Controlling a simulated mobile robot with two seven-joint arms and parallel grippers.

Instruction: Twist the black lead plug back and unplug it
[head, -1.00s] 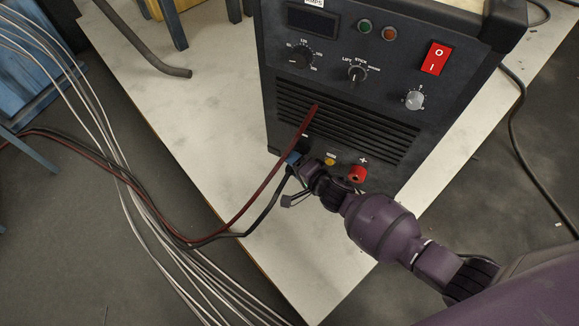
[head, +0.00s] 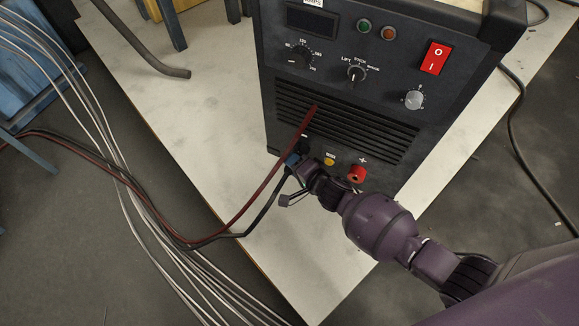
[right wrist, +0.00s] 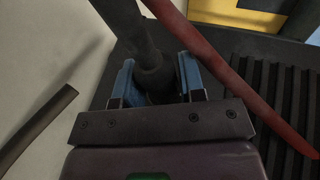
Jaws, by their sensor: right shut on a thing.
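The black lead plug (right wrist: 152,70) is between the blue fingers of my right gripper (right wrist: 157,84) in the right wrist view. In the head view my right gripper (head: 293,160) is shut on it at the lower left of the welder's front panel. The gripper hides most of the plug and its socket there, so I cannot tell how far in it sits. The black lead (head: 267,208) hangs from the gripper and curves down to the left. My left gripper is not in view.
The dark welder (head: 340,120) stands on a pale table (head: 225,130). A red lead (head: 270,178) rises across its vents, close to my gripper. A red socket (head: 357,174) and a yellow one (head: 330,161) lie to the right. Several white cables (head: 140,225) hang left of the table.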

